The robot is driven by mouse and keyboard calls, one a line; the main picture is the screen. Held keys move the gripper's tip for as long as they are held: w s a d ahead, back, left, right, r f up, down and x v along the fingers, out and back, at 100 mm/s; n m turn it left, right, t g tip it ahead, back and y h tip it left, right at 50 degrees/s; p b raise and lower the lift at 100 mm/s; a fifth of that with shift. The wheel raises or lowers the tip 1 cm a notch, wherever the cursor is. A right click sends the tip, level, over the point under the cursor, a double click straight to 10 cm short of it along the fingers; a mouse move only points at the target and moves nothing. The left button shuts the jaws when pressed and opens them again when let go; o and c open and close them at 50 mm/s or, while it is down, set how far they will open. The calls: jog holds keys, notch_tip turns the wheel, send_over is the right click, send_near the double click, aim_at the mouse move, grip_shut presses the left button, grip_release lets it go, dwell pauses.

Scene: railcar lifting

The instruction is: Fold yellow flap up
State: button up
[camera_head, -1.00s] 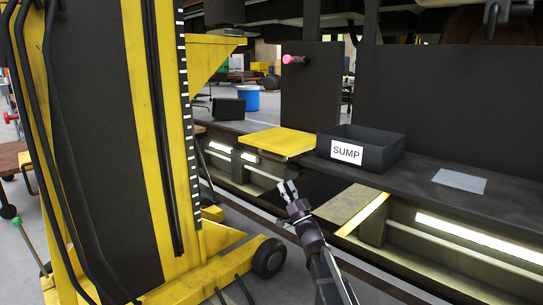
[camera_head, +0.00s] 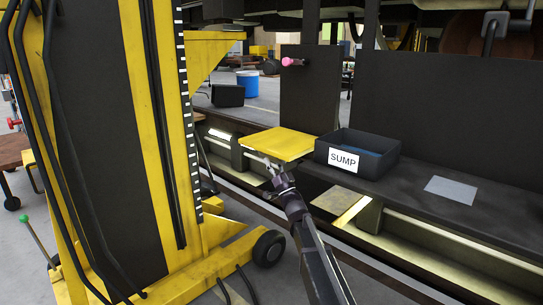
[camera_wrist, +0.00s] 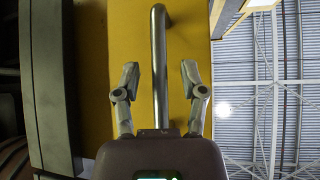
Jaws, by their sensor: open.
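The yellow flap (camera_head: 278,143) lies about level at the edge of the dark bench in the head view, left of the SUMP box. In the wrist view the flap's yellow face (camera_wrist: 97,60) fills the middle, with a metal bar handle (camera_wrist: 159,60) on it. My gripper (camera_head: 270,167) is just below the flap's near edge. In the wrist view my gripper (camera_wrist: 160,95) is open, with one finger on each side of the handle and visible gaps to both. The handle cannot be made out in the head view.
The black box marked SUMP (camera_head: 385,159) stands on the dark bench (camera_head: 490,200) right of the flap. A grey sheet (camera_head: 452,190) lies farther right. A yellow and black lifting column (camera_head: 155,130) stands close on the left. A pink knob (camera_head: 290,62) sticks out above.

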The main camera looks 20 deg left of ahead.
jog(key=shift+w+a+r, duration=0.2)
jog(key=shift+a+r, duration=0.1)
jog(key=shift+r, duration=0.05)
grip_shut()
jog(key=shift+d, duration=0.2)
jog(key=shift+w+r+p, duration=0.1)
jog(key=shift+p, duration=0.2)
